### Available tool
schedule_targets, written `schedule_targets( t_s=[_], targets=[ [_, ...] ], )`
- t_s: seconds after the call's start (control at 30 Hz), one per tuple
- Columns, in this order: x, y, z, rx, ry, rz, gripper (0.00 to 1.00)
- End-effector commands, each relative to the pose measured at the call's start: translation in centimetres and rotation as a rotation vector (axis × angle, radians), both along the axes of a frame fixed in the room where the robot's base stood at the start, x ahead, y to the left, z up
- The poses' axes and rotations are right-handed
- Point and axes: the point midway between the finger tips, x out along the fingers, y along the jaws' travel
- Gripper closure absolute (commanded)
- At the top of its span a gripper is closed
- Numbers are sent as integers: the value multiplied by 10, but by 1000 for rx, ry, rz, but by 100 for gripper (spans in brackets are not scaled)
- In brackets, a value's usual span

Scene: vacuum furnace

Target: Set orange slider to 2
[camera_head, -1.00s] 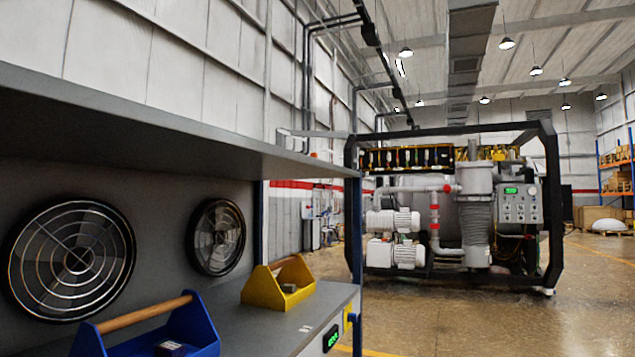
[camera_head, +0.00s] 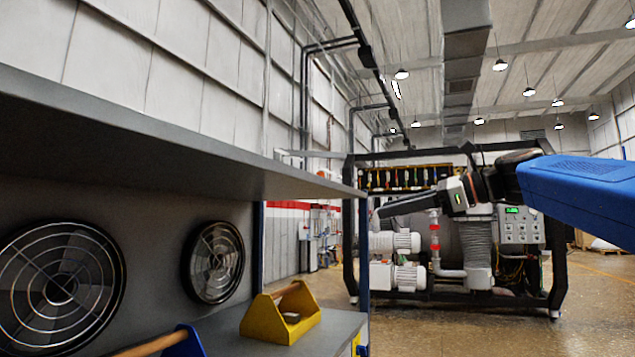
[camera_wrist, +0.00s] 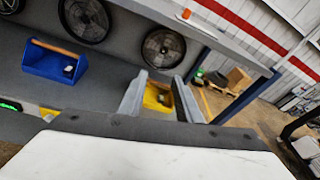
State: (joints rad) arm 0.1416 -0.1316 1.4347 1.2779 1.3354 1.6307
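I cannot make out an orange slider for certain in either view. A small yellow-orange part (camera_head: 357,344) shows at the front edge of the workbench in the head view, too small to identify. A small orange object (camera_wrist: 184,14) shows on the upper shelf in the wrist view, also unclear. My gripper (camera_head: 380,214) is raised in front of the furnace machine, pointing left toward the bench end. In the wrist view my gripper (camera_wrist: 159,77) has its two grey fingers apart with nothing held between them; the yellow toolbox shows beyond them.
A green display (camera_wrist: 10,105) shows at the bench's front. The framed furnace (camera_head: 553,220) stands behind; floor in front looks clear.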

Motion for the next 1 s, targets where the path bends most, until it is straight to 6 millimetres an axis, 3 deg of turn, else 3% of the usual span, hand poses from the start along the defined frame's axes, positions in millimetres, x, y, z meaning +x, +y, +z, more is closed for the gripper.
schedule_targets(
  t_s=[0.1, 0.3, 0.57, 1.0],
  targets=[
    [17, -1, 46, 154, 81, 26, 69],
    [25, -4, 85, 285, 161, 69, 69],
    [31, 11, 90, 302, 173, 77, 69],
    [52, 72, 90, 300, 172, 78, 69]
  ],
)
